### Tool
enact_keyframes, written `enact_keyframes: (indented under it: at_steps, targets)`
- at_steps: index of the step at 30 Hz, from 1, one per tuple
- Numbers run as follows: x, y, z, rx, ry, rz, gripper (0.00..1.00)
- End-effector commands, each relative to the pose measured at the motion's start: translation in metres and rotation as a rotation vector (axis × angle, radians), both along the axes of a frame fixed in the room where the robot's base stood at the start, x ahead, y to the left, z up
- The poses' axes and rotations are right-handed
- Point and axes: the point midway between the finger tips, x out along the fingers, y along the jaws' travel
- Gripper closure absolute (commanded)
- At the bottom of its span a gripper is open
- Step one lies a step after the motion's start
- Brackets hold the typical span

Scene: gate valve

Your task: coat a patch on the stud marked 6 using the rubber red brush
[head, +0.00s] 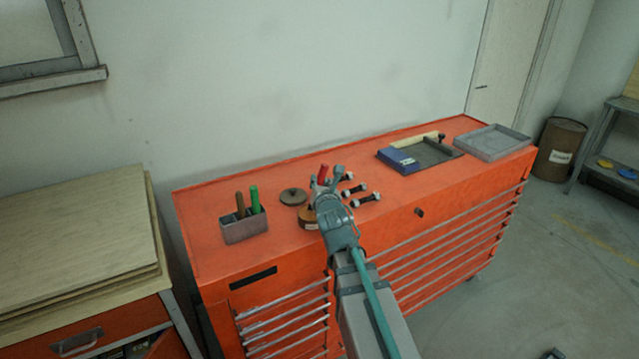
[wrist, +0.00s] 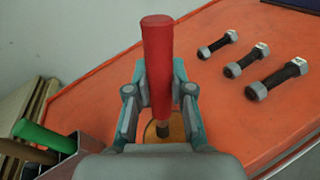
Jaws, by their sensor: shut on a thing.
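My gripper (head: 327,184) is shut on the red brush (wrist: 157,60) above the red chest top. The brush's red handle stands upright between the fingers (wrist: 159,90) and also shows in the head view (head: 323,173). Its lower end is mostly hidden. A round brown-orange pot (head: 308,218) is below and beside the gripper; part of it shows behind the brush in the wrist view (wrist: 152,131). I cannot tell whether the bristles touch it. Three dark studs with grey ends lie to the right: far (wrist: 217,45), middle (wrist: 246,60), near (wrist: 277,78). Their pale marks are unreadable.
A grey holder (head: 245,231) with green and brown handles stands at left. A round lid (head: 293,197) lies behind the pot. A blue-and-dark tray (head: 404,162) with a pale roller and a grey tray (head: 492,143) are at right. Chest top between studs and trays is clear.

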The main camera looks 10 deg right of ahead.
Motion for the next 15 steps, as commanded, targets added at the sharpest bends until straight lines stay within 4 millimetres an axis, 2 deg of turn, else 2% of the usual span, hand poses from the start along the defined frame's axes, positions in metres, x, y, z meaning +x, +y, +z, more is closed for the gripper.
enact_keyframes:
  at_steps: [15]
  targets:
    - [0.0001,0.0,-0.0036,0.0,0.0,0.0,1.0]
